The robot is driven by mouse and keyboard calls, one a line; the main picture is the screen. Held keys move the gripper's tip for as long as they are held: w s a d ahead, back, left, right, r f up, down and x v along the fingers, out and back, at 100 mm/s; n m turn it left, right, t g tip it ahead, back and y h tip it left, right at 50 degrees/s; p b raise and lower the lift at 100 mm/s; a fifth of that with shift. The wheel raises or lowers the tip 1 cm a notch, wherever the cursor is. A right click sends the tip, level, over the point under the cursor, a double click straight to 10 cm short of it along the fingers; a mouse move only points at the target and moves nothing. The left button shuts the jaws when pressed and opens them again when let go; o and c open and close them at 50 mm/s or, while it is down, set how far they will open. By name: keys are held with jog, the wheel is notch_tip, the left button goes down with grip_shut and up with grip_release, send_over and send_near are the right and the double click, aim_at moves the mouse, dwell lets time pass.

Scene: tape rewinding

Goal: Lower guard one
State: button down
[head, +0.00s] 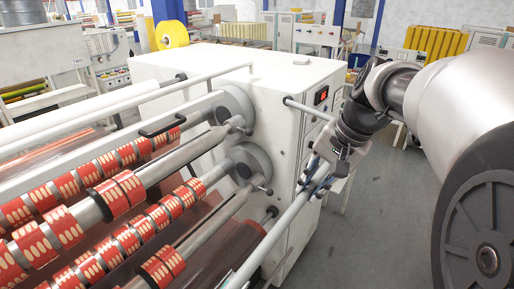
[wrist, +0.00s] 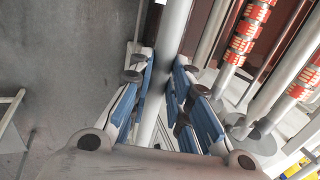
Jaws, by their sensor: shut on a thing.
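Guard one appears to be the pale grey bar (head: 275,230) slanting along the front of the machine, running from the lower edge of the head view up to my gripper. My gripper (head: 319,172) is at the bar's upper right end, beside the machine's end cabinet. In the wrist view, the bar (wrist: 174,45) runs between the blue-padded fingers of my gripper (wrist: 162,90), which is shut on it. The fingers and wrist hide part of the bar near the grip.
The white machine cabinet (head: 270,105) with a red display stands left of my gripper. Rollers with red-and-cream tape rolls (head: 65,227) lie at left. A second long bar (head: 190,84) crosses behind them. Grey floor (head: 375,235) is clear to the right of the cabinet.

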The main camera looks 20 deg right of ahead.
jog(key=w+a+f+t+y+b, duration=0.1)
jog(key=w+a+f+b, duration=0.2)
jog(key=f+b, duration=0.2)
jog(key=w+a+f+t+b, duration=0.1)
jog(key=w+f+b, duration=0.3)
jog(key=f, duration=0.6)
jog(key=w+a+f+t+y+b, duration=0.1)
jog(key=w+a+f+b, duration=0.2)
jog(key=f+b, duration=0.4)
jog(key=shift+w+a+f+y, duration=0.15)
jog(key=shift+w+a+y, duration=0.15)
jog(key=shift+a, duration=0.6)
jog(key=c, duration=1.8)
grip_release()
jog(key=shift+w+f, duration=0.1)
jog(key=shift+c, duration=0.2)
jog(key=shift+o, duration=0.7)
jog(key=shift+w, duration=0.15)
jog(key=shift+o, duration=1.1)
